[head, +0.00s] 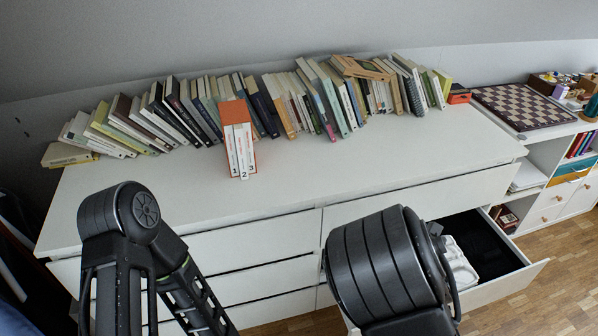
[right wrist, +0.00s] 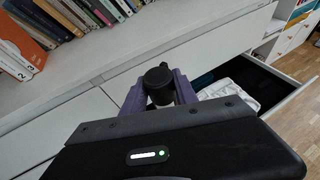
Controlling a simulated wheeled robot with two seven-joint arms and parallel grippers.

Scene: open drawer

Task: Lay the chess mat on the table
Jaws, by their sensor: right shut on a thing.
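A brown and cream chequered chess mat (head: 522,106) lies flat on top of the low white shelf at the far right of the head view. The long white dresser top (head: 350,178) is in front of me. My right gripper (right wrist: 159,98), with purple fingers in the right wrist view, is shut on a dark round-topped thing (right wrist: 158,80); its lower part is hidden. It is in front of the dresser's drawer fronts, left of the open drawer. In the head view my right arm hides this gripper. My left arm shows at the left, but its gripper is out of view.
A row of books (head: 270,100) leans along the wall, and an orange box of books (head: 238,138) stands in front. A drawer (head: 520,277) is open at lower right, with a white thing (head: 458,262) inside. Chess pieces and small boxes crowd beyond the mat. The dresser's front half is clear.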

